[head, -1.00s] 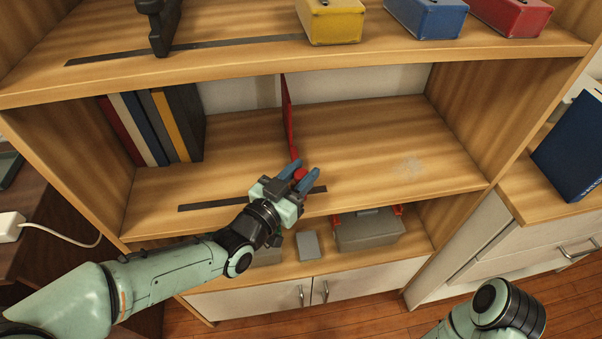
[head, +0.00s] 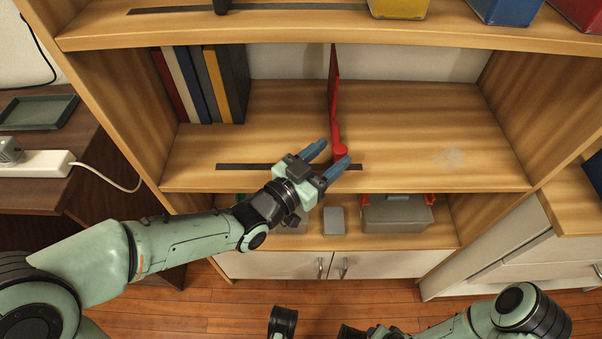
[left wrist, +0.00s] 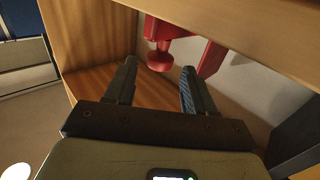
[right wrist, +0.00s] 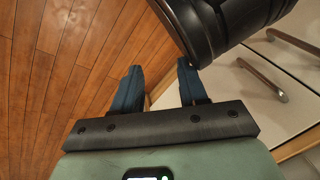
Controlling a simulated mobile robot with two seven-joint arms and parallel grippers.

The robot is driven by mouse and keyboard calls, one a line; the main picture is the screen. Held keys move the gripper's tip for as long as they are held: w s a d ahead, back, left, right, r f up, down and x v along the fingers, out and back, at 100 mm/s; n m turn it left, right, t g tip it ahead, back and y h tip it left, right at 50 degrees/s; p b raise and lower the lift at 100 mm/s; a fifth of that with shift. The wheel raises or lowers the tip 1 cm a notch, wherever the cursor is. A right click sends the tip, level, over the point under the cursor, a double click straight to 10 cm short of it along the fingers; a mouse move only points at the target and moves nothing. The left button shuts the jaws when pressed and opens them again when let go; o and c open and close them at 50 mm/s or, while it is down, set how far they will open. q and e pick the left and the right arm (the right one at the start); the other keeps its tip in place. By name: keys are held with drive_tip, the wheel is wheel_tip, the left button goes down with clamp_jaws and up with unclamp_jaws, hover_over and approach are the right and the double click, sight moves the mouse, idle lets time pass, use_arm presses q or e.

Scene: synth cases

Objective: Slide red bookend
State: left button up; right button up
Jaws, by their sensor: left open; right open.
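The red bookend (head: 334,92) stands upright on the middle shelf, a thin plate seen nearly edge-on, with a round red knob (head: 340,150) at its front foot. My left gripper (head: 331,158) is open at the shelf's front, its blue fingers pointing at the knob. In the left wrist view the knob (left wrist: 160,62) shows between and just beyond the fingertips (left wrist: 158,70); I cannot tell whether they touch it. My right gripper (right wrist: 158,78) is open and empty, low over the floor in front of the cabinet doors.
Several books (head: 205,85) stand at the shelf's left end. A dark strip (head: 240,167) runs along the shelf's front. The shelf right of the bookend is clear except a pale smudge (head: 454,156). Below sits a grey box (head: 398,214) with red latches.

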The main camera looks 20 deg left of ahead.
use_arm(q)
drive_tip(key=b+v, duration=0.2)
drive_tip(key=v, duration=0.7)
drive_tip(key=shift+s+a, duration=0.15)
drive_tip(key=shift+s, duration=0.2)
use_arm(e)
drive_tip(key=shift+g, duration=0.8)
drive_tip(key=s+f, duration=0.3)
drive_tip(key=s, duration=0.1)
drive_tip(key=shift+s+d+f, duration=0.1)
drive_tip(key=shift+d+f, duration=0.15)
drive_tip(key=shift+d, duration=0.05)
use_arm(q)
drive_tip(key=shift+r, duration=0.1)
